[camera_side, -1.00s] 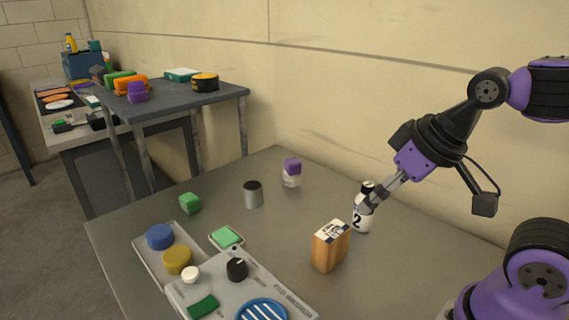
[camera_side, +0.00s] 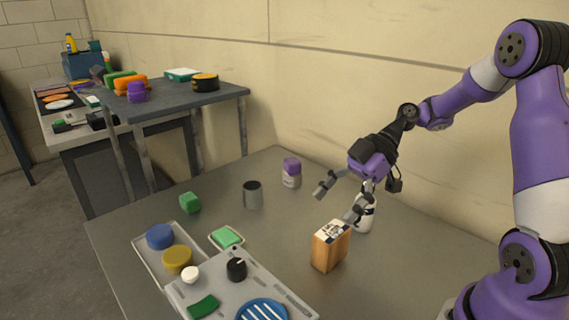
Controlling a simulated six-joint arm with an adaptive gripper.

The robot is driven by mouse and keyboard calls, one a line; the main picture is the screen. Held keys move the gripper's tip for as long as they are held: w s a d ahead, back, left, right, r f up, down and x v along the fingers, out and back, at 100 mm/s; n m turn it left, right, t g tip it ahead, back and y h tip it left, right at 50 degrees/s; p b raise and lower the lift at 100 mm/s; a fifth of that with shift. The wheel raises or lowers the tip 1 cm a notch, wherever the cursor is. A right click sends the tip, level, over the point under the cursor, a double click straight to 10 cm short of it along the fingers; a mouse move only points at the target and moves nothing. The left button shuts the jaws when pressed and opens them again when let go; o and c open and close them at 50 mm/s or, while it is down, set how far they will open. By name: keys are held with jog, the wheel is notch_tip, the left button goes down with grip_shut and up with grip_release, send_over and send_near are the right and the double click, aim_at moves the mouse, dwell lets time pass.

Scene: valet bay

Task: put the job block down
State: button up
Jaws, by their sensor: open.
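The job block, which I take to be the wooden block with a black-and-white marked top (camera_side: 329,252), stands upright on the grey table (camera_side: 215,229). My gripper (camera_side: 341,198) is open, with its fingers spread wide and nothing between them. It hangs above the table, behind the block in the picture. One fingertip shows just above the block's top right corner; I cannot tell whether they touch. A white bottle (camera_side: 365,219) stands behind that finger, and my gripper hides its upper part.
A purple-topped jar (camera_side: 291,173), a grey can (camera_side: 252,196) and a green cube (camera_side: 190,203) stand farther back. A tray (camera_side: 143,262) with coloured pucks, a green sponge on a dish (camera_side: 227,237) and a grey panel (camera_side: 224,290) fill the front left.

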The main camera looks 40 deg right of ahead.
aim_at(336, 231)
jog(key=shift+d+f+n+y, duration=0.1)
jog(key=shift+d+n+y, duration=0.45)
jog(key=shift+y, duration=0.25)
notch_tip(336, 231, down, 4)
jog(key=shift+r+n, duration=0.25)
notch_tip(336, 231, down, 2)
jog(key=shift+s+f, duration=0.1)
jog(key=shift+f, duration=0.15)
jog(key=x, duration=0.2)
jog(key=shift+a+f, duration=0.1)
jog(key=shift+f, duration=0.25)
jog(key=shift+a+f, duration=0.25)
jog(key=shift+a, duration=0.1)
grip_shut()
